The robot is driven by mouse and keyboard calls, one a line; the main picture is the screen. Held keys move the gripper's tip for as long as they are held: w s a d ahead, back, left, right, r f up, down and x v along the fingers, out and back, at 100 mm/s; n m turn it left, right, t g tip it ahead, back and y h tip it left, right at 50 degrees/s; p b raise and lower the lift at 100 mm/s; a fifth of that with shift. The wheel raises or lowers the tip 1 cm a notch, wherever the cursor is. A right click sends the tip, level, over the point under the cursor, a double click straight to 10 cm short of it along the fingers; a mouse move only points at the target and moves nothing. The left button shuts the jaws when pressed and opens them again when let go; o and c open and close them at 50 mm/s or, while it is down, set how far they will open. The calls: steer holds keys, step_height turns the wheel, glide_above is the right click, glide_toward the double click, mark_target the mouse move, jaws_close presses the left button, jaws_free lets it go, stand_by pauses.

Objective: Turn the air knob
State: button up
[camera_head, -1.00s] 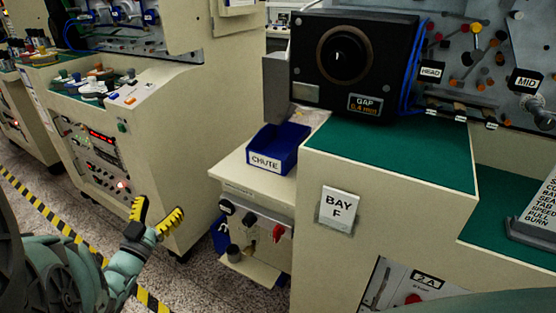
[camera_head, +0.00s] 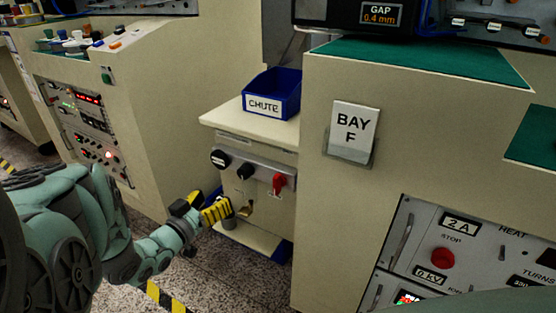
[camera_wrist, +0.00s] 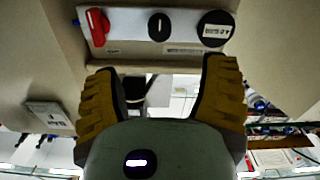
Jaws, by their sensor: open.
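A grey panel on the small cream cabinet carries three fittings in a row. A round dark gauge or dial (camera_head: 220,159) is at the left, a black knob (camera_head: 244,170) in the middle and a red knob (camera_head: 279,183) at the right. The wrist view shows them in reverse order: red knob (camera_wrist: 97,27), black knob (camera_wrist: 159,27), round dial (camera_wrist: 216,30). Which one is marked air is too small to read. My gripper (camera_head: 216,209) has yellow-ridged fingers. It is open and empty, in front of and below the panel, apart from the knobs.
A blue chute tray (camera_head: 272,95) stands on the cabinet top above the panel. A brass-coloured fitting (camera_head: 246,208) and a lower shelf (camera_head: 250,238) sit under it. The BAY F cabinet (camera_head: 330,230) rises close on the right; another console (camera_head: 150,110) stands left.

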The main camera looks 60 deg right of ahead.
mark_target(243, 174)
steer(key=d+b, duration=0.1)
steer(key=d, duration=0.2)
steer(key=d+b, duration=0.1)
steer(key=d, duration=0.3)
steer(key=d+b, duration=0.1)
steer(key=d, duration=0.3)
steer(key=shift+w+d+f+b, duration=0.15)
steer(key=shift+w+b, duration=0.15)
steer(key=shift+b, duration=0.1)
steer(key=shift+w+d+b, duration=0.1)
steer(key=shift+d+b, duration=0.25)
steer(key=shift+d, duration=0.55)
steer(key=shift+c, duration=0.4)
steer(key=shift+a, duration=0.1)
steer(key=c, duration=1.1)
steer(key=shift+r+m, duration=0.2)
steer(key=shift+m, duration=0.1)
steer(key=shift+w+m+p, duration=0.1)
steer(key=shift+m+p, duration=0.5)
steer(key=shift+m, duration=0.1)
steer(key=shift+c, duration=0.2)
steer(key=m, duration=0.2)
steer(key=shift+m, duration=0.3)
steer(key=m, duration=0.4)
steer(key=shift+s+m, duration=0.2)
steer(key=shift+m, duration=0.1)
